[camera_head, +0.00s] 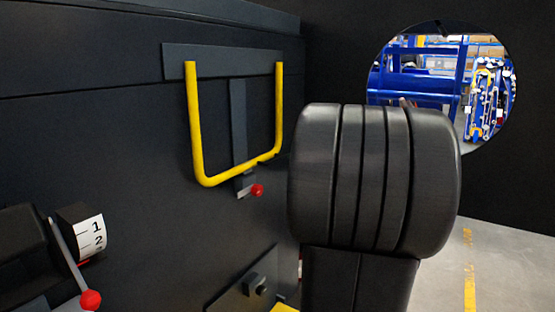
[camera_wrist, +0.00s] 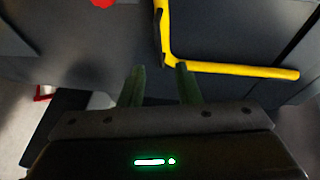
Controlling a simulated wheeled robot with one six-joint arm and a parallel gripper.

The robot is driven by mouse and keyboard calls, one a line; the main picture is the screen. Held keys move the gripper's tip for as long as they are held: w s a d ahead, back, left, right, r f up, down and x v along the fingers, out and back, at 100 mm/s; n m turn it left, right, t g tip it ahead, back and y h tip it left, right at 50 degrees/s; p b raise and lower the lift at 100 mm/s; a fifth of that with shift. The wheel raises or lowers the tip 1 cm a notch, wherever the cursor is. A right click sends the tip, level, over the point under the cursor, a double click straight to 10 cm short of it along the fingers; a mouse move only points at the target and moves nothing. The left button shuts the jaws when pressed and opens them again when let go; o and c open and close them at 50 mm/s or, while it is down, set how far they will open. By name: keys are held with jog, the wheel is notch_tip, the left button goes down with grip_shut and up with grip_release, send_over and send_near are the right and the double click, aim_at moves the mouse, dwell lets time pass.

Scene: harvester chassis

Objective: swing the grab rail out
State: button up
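The grab rail (camera_head: 199,140) is a yellow U-shaped bar hanging from a grey bracket (camera_head: 220,62) on the dark chassis panel. A red knob (camera_head: 257,190) on a small lever sits just below its lower bar. In the wrist view the rail (camera_wrist: 235,68) bends near the top middle and runs right; the red knob (camera_wrist: 103,2) is cut by the top edge. My gripper (camera_wrist: 160,80) is open, its two green fingers apart with nothing held. The rail's bend lies just beyond the fingertips; contact cannot be told. In the head view my gripper is not visible.
At lower left is a dark unit with a white numbered dial (camera_head: 91,236) and a red-tipped lever (camera_head: 90,299). A round opening or mirror (camera_head: 440,85) at upper right shows blue equipment. Grey floor (camera_head: 510,265) with a yellow line lies at right.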

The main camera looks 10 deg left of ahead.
aim_at(276, 161)
jog(key=p+x, duration=0.2)
jog(key=x, duration=0.8)
jog(key=shift+w+a+f, duration=0.15)
jog(key=shift+w+f, duration=0.05)
grip_shut()
